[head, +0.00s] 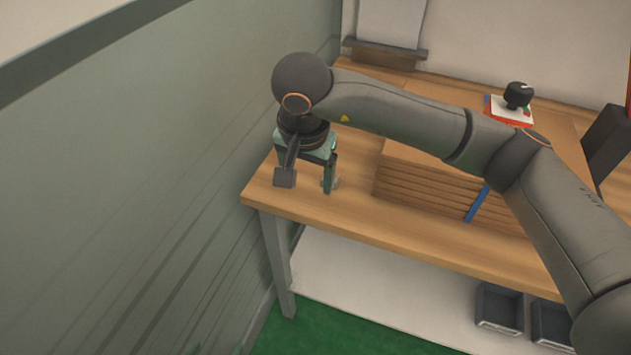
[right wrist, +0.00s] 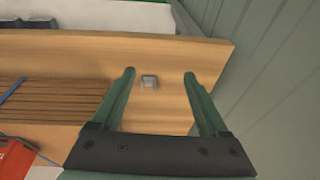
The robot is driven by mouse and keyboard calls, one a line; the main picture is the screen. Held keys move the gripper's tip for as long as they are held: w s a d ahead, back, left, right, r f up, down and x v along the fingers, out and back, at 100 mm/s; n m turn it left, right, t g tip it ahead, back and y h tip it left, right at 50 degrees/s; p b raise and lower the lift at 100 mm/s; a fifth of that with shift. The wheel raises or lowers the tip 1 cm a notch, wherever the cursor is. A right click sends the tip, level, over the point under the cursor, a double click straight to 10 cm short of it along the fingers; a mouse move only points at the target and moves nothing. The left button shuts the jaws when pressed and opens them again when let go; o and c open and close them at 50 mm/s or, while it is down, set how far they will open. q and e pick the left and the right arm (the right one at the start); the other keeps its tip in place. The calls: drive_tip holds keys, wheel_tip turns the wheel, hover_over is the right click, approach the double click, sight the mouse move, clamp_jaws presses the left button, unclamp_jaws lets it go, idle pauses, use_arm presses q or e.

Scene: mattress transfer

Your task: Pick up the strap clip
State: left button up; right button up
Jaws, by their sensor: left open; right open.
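The strap clip (right wrist: 149,82) is a small grey bracket-like piece lying on the wooden tabletop near its end. In the right wrist view it sits between and beyond the two fingertips of my right gripper (right wrist: 160,74), apart from both. In the head view my right gripper (head: 308,187) points down over the left end of the table, open and empty; the clip is mostly hidden behind a finger there. Only small green tips of my left gripper (head: 216,350) show at the bottom edge of the head view, spread apart, low beside the wall.
The wooden table (head: 400,228) ends close to the green wall (head: 150,190). A slatted wooden stack (head: 430,190) with a blue strap (head: 476,204) stands right of my gripper. A red-and-white item (head: 511,112) with a black knob lies on it. Dark bins (head: 500,310) sit below.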

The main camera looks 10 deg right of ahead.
drive_tip(key=shift+t+h, duration=0.4)
drive_tip(key=shift+h, duration=0.5)
drive_tip(key=w+d+f, duration=0.3)
drive_tip(key=w+d, duration=0.1)
drive_tip(key=shift+w+d+f, duration=0.15)
drive_tip(key=shift+w+f, duration=0.05)
drive_tip(key=shift+f, duration=0.15)
drive_tip(key=shift+w+x, duration=0.15)
drive_tip(key=shift+x, duration=1.3)
drive_tip(key=shift+w+x, duration=0.15)
drive_tip(key=shift+x, duration=1.35)
drive_tip(key=shift+d+r, duration=0.1)
drive_tip(key=shift+r, duration=0.05)
drive_tip(key=shift+c, duration=0.4)
clamp_jaws()
